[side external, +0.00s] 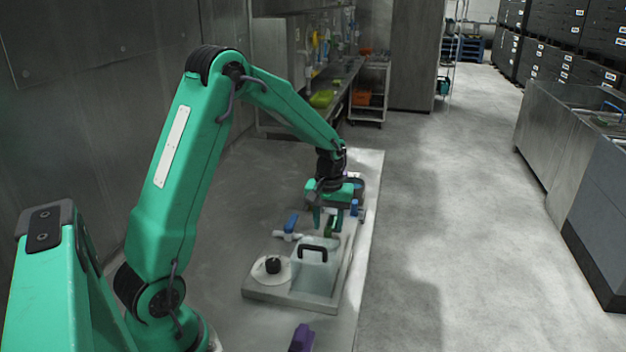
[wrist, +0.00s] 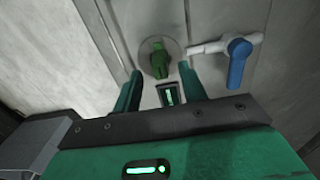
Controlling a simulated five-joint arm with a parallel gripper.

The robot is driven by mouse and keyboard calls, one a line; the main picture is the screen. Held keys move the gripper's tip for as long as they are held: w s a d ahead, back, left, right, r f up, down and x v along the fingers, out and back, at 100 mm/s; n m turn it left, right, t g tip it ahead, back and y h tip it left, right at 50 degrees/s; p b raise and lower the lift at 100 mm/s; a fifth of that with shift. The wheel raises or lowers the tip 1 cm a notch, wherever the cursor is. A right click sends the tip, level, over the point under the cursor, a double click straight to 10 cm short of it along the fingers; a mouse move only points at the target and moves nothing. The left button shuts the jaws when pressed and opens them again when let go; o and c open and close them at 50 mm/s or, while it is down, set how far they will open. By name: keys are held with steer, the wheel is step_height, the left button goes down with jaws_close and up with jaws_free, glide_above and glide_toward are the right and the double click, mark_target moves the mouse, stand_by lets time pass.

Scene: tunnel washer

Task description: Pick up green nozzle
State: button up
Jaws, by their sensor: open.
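The green nozzle (wrist: 158,62) shows in the wrist view, standing on a round grey plate (wrist: 174,50). My gripper (wrist: 160,70) is open, with one green finger to the left of the nozzle and one to the right. The nozzle appears between or just beyond the fingertips; I cannot tell the exact depth, and no grip on it shows. In the side view my gripper (side external: 327,220) points down over the far end of the grey tray (side external: 262,293). There the fingers partly hide the nozzle.
A white pipe fitting with a blue handle (wrist: 238,62) lies close right of the nozzle in the wrist view. In the side view, a clear box with a black handle (side external: 310,278) and a white disc with a black knob (side external: 272,265) are nearer. A purple object (side external: 301,338) is in front.

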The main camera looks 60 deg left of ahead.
mark_target(328, 237)
steer(key=shift+f, duration=1.4)
jaws_close()
